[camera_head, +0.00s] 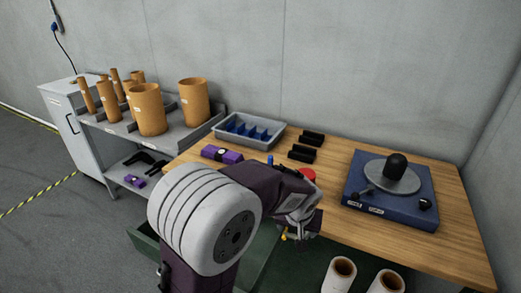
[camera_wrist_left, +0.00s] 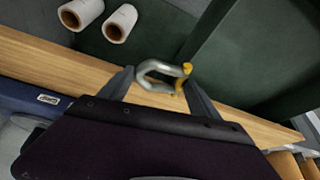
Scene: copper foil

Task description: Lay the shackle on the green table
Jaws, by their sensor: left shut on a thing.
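My left gripper (camera_head: 298,226) is over the front edge of the wooden bench, its fingers largely hidden by the wrist. In the left wrist view my left gripper (camera_wrist_left: 160,88) is shut on the shackle, a silver bow (camera_wrist_left: 146,72) with yellow pin ends, held between the fingertips. In the head view only a small yellow part of the shackle (camera_head: 284,237) shows below the gripper. A dark green surface (camera_head: 311,257), seemingly the green table, lies lower in front of the bench; it also shows in the left wrist view (camera_wrist_left: 153,25). My right gripper is not in view.
White rolls (camera_head: 340,274) stand on the green surface. The wooden bench (camera_head: 323,178) holds a blue device (camera_head: 390,208), a grey tray (camera_head: 248,145) with blue dividers, black blocks (camera_head: 303,153) and a purple item (camera_head: 221,154). Orange cylinders (camera_head: 149,110) stand on a left shelf.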

